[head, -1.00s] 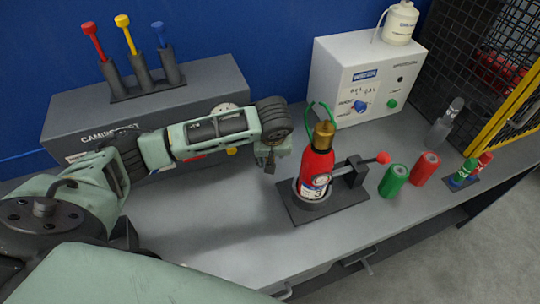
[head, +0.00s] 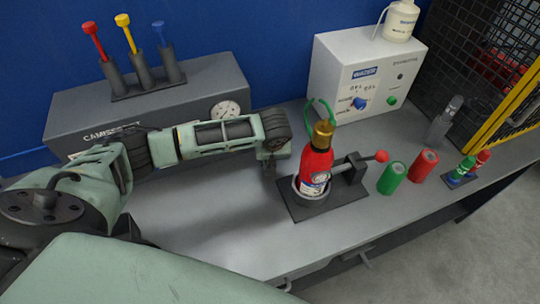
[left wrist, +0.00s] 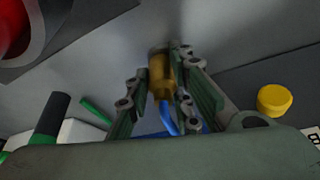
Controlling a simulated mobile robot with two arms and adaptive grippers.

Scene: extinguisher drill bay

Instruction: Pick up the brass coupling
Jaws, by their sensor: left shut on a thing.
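In the left wrist view, the brass coupling (left wrist: 160,76) is a small gold-brown cylinder between my left fingers (left wrist: 163,62). The fingers are shut on it, and a blue strip shows just below it. In the head view my left gripper (head: 269,168) points down just left of the red extinguisher (head: 315,165), and the coupling cannot be made out there. The extinguisher has a brass-coloured top and stands tilted in a ring on a dark base plate (head: 332,208). My right gripper is out of view.
A red-knobbed clamp (head: 380,156) stands beside the extinguisher, with green (head: 391,178) and red (head: 424,166) cylinders to its right. A white box (head: 335,75) and a grey box (head: 80,115) stand at the back. The bench front left of the plate is clear.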

